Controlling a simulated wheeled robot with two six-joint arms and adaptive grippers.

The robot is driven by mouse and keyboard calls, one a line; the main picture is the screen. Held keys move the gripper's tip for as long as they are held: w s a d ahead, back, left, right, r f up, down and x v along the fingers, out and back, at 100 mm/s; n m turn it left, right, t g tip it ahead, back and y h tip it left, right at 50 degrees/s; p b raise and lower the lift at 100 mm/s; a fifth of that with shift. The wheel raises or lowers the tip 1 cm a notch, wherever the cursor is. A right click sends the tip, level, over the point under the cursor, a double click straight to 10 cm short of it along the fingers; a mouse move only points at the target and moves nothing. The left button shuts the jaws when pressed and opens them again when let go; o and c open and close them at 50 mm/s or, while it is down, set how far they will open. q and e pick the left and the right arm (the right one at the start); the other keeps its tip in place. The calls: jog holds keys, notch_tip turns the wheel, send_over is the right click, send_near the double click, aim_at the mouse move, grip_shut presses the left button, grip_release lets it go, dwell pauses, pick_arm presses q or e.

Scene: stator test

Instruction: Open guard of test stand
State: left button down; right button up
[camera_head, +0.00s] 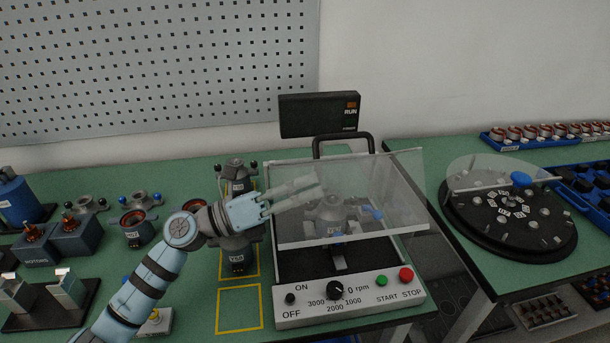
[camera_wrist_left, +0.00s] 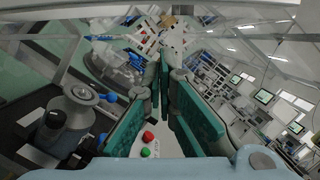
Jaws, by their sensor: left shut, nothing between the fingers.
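The guard (camera_head: 400,185) is a clear, tinted cover over the test stand (camera_head: 400,292). Its front lower edge hangs above the control panel; how far it is open is hard to tell. A grey motor (camera_head: 333,212) with a blue knob shows through it, and a grey motor also shows at left in the left wrist view (camera_wrist_left: 68,118). My left gripper (camera_head: 317,187) is shut and empty, overlapping the guard's left part in the head view. Whether it touches the guard is unclear. Its fingers also show in the left wrist view (camera_wrist_left: 167,85). My right gripper is out of view.
A black handle-like arch (camera_head: 343,140) and a display reading RUN (camera_head: 318,115) stand at the back of the stand. Several motors and parts crowd the green table on the left. A round black turntable (camera_head: 475,230) is on the right table.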

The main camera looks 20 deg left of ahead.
pick_arm(q)
jog(key=shift+w+a+r, duration=0.25)
jog(key=shift+a+r, duration=0.05)
jog(key=shift+r, duration=0.1)
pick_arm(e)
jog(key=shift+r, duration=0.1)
